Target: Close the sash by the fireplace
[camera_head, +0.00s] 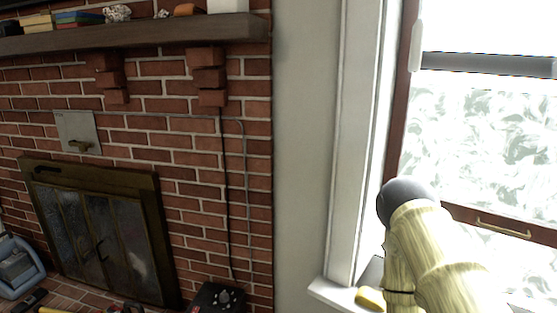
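The window sash (455,212) is at the right, with a red-brown wooden frame and bright, patterned glass. A brass pull handle (505,229) is on its bottom rail. The bottom rail stands above the level of the white sill (335,294), with a bright gap under it, so the sash appears raised. My arm, pale yellow and wood-grained with a dark rounded cap, rises from the bottom right in front of the window. It hides part of the rail and the sill. My gripper's fingers do not show.
A brick fireplace with a dark-framed glass door (98,235) fills the left. A wooden mantel (130,36) holds books and small items. A small yellow object (371,298) lies on the sill. A black box (217,297) stands at the hearth. Plain wall (305,150) separates fireplace and window.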

